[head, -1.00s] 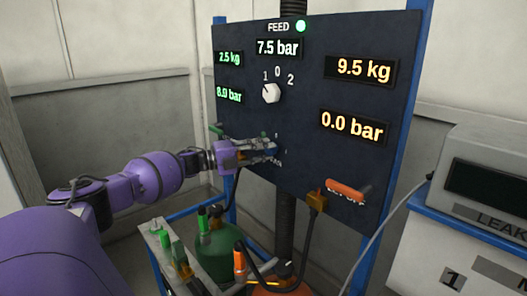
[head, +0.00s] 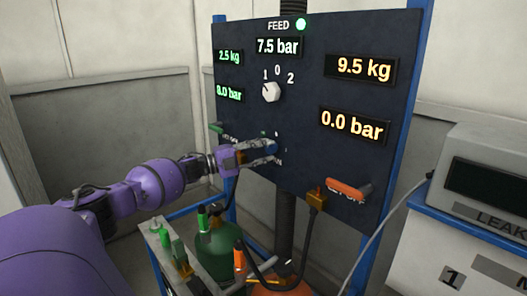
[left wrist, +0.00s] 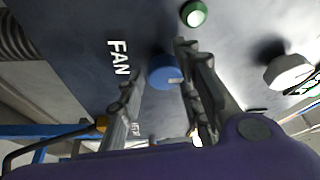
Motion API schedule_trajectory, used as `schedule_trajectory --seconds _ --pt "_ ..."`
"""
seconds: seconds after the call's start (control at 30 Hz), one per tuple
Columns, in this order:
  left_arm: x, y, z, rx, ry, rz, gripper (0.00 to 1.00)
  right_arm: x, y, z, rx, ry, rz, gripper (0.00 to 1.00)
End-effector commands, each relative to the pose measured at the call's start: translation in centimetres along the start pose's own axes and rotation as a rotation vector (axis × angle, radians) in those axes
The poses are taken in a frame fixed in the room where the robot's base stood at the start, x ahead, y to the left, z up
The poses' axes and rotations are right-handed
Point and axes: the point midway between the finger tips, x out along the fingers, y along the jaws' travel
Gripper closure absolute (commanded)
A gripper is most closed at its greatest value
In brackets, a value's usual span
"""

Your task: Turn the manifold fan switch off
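The fan switch is a blue round knob (left wrist: 163,72) beside the white FAN label (left wrist: 118,57) on the dark panel. In the head view the knob (head: 271,146) is partly hidden by my left gripper (head: 263,150). In the left wrist view, the fingers of my left gripper (left wrist: 158,65) stand apart on either side of the knob. A gap shows on the left finger's side; the right finger looks very close to the knob, and I cannot tell if it touches. A green round lamp or button (left wrist: 194,13) sits near the knob. My right gripper is not in view.
The panel (head: 300,110) carries a white selector knob (head: 271,92) pointing toward 1, several displays and a green FEED lamp (head: 300,24). An orange handle (head: 348,190) juts out lower right. A green cylinder (head: 215,250) and hoses stand below. A grey instrument (head: 485,175) is at right.

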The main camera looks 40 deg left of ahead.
Motion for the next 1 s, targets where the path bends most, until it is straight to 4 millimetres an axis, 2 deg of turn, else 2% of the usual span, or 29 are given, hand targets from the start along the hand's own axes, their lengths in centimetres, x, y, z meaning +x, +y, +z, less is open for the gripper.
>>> schedule_trajectory --seconds 0.03,0.07,0.43,0.67,0.87,1.0 --pt "-0.1 1.1 0.0 -0.005 0.002 0.014 0.62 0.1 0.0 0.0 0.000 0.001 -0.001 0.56" --pt "-0.1 1.1 0.0 -0.005 0.002 0.014 0.59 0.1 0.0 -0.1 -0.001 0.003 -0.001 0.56" --pt "0.0 0.3 0.0 -0.002 0.001 0.004 0.59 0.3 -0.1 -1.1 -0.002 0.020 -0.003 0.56" --pt "-0.4 0.2 0.0 -0.001 0.000 0.003 0.59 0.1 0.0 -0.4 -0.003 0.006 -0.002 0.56" --pt "-3.1 0.3 0.1 -0.002 -0.002 0.005 0.59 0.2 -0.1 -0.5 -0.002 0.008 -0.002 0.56" --pt "-6.0 0.3 0.1 -0.002 -0.003 0.006 0.59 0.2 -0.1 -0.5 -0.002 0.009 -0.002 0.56"
